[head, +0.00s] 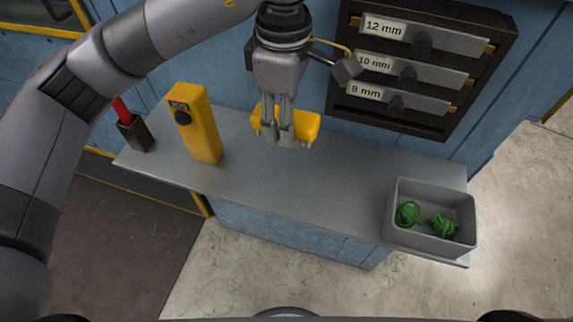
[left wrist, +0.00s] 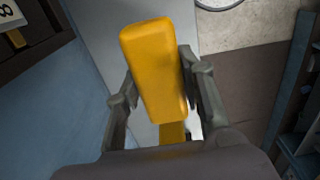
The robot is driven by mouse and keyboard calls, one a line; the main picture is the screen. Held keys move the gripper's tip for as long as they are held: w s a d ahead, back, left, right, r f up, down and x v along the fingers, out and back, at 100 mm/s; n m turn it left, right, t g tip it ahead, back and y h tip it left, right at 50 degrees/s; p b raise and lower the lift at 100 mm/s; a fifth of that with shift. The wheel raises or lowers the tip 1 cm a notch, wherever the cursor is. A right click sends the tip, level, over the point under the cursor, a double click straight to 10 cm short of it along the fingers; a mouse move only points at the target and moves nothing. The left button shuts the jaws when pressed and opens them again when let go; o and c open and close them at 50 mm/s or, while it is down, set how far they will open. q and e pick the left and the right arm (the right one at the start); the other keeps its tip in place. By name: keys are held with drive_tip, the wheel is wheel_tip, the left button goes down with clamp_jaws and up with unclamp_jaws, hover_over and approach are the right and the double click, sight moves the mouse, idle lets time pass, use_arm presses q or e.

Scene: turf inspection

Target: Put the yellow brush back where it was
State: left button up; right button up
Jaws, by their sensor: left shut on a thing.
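The yellow brush (head: 302,124) is a yellow block between the fingers of my left gripper (head: 279,140), over the grey counter (head: 330,180). The fingers are shut on it. In the left wrist view the brush (left wrist: 155,70) lies lengthwise between the two fingertips of the left gripper (left wrist: 158,90), with a narrower yellow part running toward the wrist. Whether the brush touches the counter I cannot tell. Its bristles do not show clearly. My right gripper is not in view.
A yellow upright device (head: 203,130) and a dark holder (head: 136,132) with a red item stand left on the counter. A grey bin (head: 400,215) with green tangles stands at the right end. A drawer rack (head: 350,110) is behind. The counter's middle is clear.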

use_arm(q)
wheel_tip(320, 180, down, 7)
drive_tip(key=p, duration=0.3)
hover_over(285, 182)
wheel_tip(285, 182, down, 4)
drive_tip(key=shift+a+f, duration=0.1)
drive_tip(key=shift+f, duration=0.1)
wheel_tip(285, 182, down, 3)
drive_tip(key=shift+f+p, duration=0.2)
drive_tip(key=shift+p, duration=0.1)
drive_tip(key=shift+f, duration=0.4)
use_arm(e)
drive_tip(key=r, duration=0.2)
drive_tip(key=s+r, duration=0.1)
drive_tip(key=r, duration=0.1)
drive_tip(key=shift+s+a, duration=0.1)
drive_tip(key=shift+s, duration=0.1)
use_arm(q)
drive_tip(key=o, duration=1.1)
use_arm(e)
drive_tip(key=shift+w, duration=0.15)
